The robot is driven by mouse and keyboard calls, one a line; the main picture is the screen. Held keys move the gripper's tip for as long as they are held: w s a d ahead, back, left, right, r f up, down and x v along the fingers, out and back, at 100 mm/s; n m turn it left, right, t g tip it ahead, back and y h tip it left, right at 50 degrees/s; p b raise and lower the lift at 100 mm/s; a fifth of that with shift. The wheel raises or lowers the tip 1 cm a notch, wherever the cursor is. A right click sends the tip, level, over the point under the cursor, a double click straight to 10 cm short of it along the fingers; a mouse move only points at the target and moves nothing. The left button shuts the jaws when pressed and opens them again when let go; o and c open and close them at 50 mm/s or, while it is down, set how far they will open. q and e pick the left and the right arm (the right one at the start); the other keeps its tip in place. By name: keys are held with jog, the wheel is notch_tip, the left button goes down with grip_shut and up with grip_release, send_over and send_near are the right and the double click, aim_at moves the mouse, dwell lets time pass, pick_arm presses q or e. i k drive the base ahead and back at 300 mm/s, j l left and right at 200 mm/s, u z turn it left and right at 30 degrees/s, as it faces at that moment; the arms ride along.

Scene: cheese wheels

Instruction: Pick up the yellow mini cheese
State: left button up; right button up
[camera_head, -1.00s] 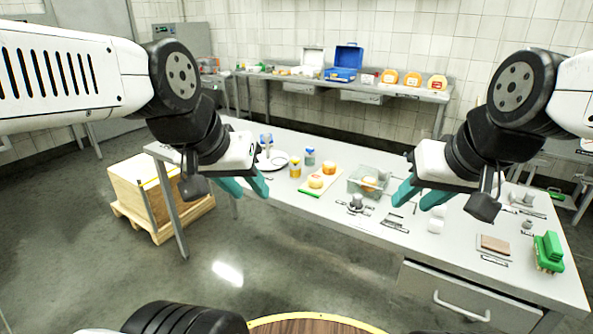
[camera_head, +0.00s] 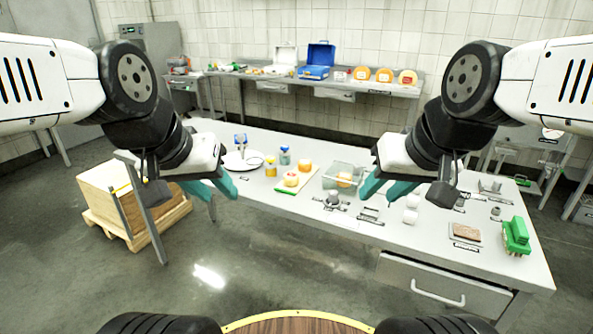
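Small yellow-orange cheeses lie on the long grey table (camera_head: 262,208). One cheese (camera_head: 291,180) sits on a green-edged board (camera_head: 304,185), with another orange one (camera_head: 305,165) just behind it. A third yellowish piece (camera_head: 344,179) shows inside a clear container (camera_head: 331,182). I cannot tell for sure which is the yellow mini cheese. My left gripper (camera_head: 221,193) is open and empty, left of the board. My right gripper (camera_head: 378,197) is open and empty, right of the container and apart from the cheeses in the picture.
White cups (camera_head: 411,216), a brown block (camera_head: 466,233) and a green brush-like item (camera_head: 516,234) lie right. A wooden crate (camera_head: 106,186) stands left.

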aim_at(291, 179)
jog(key=i+l+u, duration=0.25)
jog(key=i+u, duration=0.2)
jog(key=i+l+u, duration=0.4)
jog(key=k, duration=0.1)
